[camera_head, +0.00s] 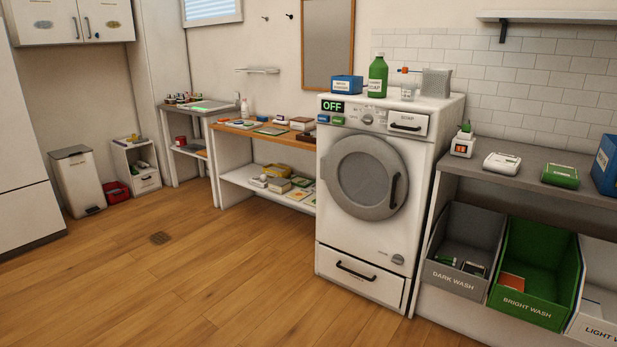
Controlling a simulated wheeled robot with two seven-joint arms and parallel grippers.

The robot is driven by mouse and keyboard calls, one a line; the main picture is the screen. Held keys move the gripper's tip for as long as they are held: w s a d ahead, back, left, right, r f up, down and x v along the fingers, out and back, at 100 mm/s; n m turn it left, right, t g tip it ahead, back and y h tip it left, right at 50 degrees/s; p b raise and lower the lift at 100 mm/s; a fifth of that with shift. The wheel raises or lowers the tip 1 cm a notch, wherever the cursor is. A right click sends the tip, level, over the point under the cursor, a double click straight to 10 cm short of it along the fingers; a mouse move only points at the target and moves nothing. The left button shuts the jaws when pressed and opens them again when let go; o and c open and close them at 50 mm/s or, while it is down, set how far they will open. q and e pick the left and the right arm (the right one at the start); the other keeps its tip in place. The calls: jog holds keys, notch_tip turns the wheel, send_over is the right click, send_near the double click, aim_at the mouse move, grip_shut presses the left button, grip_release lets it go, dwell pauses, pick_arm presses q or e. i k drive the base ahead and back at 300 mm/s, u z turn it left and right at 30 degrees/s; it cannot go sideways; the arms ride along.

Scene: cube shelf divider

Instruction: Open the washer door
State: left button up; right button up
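A white front-loading washer (330,232) stands right of the middle in the head view. Its round grey door (349,177) looks shut, flush with the front. A dark curved vertical handle (395,190) is on the door's right side. The panel above the door has a green display (333,107) reading OFF, a knob and a soap drawer (408,123). A lower drawer (357,270) at the bottom is shut. Neither of my grippers shows in this view.
Open wooden floor (180,270) lies in front of the washer. To the right, a grey counter (470,162) stands over open bins, including a grey one (458,250) and a green one (530,262). A wooden-topped bench (262,134) is at the left. A green bottle (377,76) stands on the washer.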

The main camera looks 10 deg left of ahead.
aim_at(330, 165)
jog(key=u, duration=0.8)
jog(key=i, duration=1.85)
jog(key=z, duration=0.3)
jog(key=i, duration=1.25)
jog(key=z, duration=1.1)
